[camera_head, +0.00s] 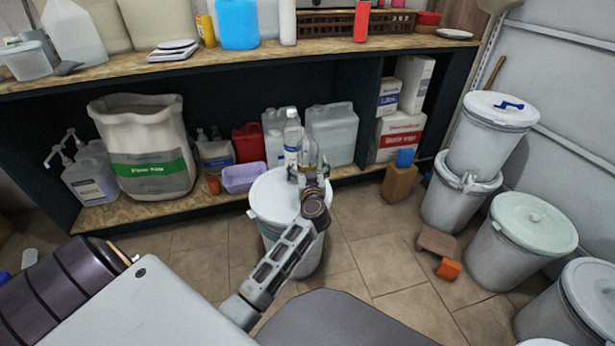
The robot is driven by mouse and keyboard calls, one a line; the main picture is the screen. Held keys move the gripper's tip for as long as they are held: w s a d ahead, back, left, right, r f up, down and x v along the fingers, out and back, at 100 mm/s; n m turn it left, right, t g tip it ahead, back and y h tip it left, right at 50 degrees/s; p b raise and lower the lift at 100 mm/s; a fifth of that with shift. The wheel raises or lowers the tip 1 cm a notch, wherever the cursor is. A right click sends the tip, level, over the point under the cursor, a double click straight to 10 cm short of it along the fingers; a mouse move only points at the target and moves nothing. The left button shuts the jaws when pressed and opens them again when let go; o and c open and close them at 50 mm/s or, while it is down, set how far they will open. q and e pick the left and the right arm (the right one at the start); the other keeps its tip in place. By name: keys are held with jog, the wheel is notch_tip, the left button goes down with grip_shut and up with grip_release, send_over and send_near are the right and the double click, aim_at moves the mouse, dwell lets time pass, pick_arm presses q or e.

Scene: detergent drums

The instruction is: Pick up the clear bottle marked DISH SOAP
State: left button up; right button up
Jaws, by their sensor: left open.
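A clear bottle (292,132) with a white cap and a blue-and-white label stands upright near the back of the white lidded drum (265,203). Its lettering is too small to read, and I cannot tell whether its base is on the lid or on the shelf behind. My left gripper (308,164) is open above the drum lid, just right of and in front of the bottle. It hides part of the bottle's lower right side. I cannot tell whether its fingers touch the bottle. My right gripper is out of view.
Clear jugs (333,134), a red canister (248,143) and a lilac tub (244,177) crowd the lower shelf behind. The upper shelf (270,53) overhangs them. Stacked white drums (476,150) stand at the right. Some tiled floor (385,250) between is clear.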

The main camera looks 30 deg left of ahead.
pick_arm(q)
jog(key=shift+w+a, duration=0.2)
jog(key=shift+w, duration=0.05)
dwell(0.3)
jog(key=c, duration=1.1)
